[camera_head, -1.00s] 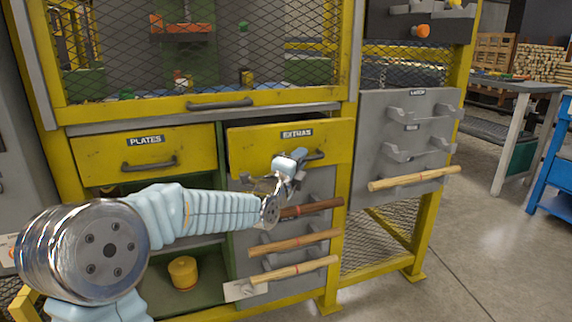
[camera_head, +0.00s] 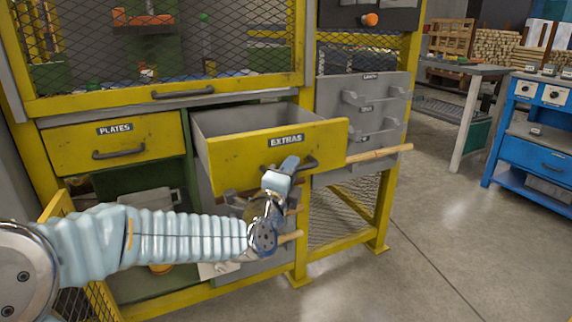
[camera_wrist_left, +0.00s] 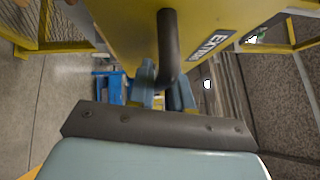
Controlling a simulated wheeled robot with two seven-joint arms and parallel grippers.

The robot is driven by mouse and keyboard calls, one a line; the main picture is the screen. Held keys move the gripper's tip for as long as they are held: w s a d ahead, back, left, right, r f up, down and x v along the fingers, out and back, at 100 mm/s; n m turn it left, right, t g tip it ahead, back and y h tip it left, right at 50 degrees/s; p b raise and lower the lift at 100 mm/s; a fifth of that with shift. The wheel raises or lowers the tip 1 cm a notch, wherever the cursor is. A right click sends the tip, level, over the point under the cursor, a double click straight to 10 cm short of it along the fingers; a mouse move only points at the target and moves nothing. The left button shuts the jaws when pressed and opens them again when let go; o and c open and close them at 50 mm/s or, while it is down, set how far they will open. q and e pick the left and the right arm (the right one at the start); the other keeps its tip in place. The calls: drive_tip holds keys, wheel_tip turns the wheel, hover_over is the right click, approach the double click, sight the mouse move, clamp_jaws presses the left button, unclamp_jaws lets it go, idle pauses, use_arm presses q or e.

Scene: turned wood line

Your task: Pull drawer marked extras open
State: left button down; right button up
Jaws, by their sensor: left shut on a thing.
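The yellow drawer marked EXTRAS (camera_head: 235,150) stands pulled well out of the cabinet, and its grey inside shows from above with nothing seen in it. Its dark bar handle (camera_wrist_left: 167,45) is on the front, below the label. My left gripper (camera_head: 290,170) is shut on this handle. In the left wrist view the two blue-grey fingers (camera_wrist_left: 162,84) sit at the near end of the handle, close to the yellow front. My right gripper is in neither view.
The shut PLATES drawer (camera_head: 112,143) is to the left. Wooden rods stick out below and right of the open drawer, one (camera_head: 378,153) near its right edge. A blue bench (camera_head: 535,150) stands at right; the floor (camera_head: 440,240) between is clear.

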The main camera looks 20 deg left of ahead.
use_arm(q)
drive_tip(key=shift+d, duration=0.1)
drive_tip(key=c, duration=1.1)
unclamp_jaws()
drive_tip(key=shift+c, duration=0.2)
drive_tip(key=shift+s, duration=0.15)
drive_tip(key=s+f+b, duration=0.1)
drive_tip(key=s+b, duration=0.3)
drive_tip(key=s, duration=0.9)
drive_tip(key=shift+s+d+f, duration=0.25)
drive_tip(key=shift+d+f, duration=0.15)
drive_tip(key=shift+d, duration=0.05)
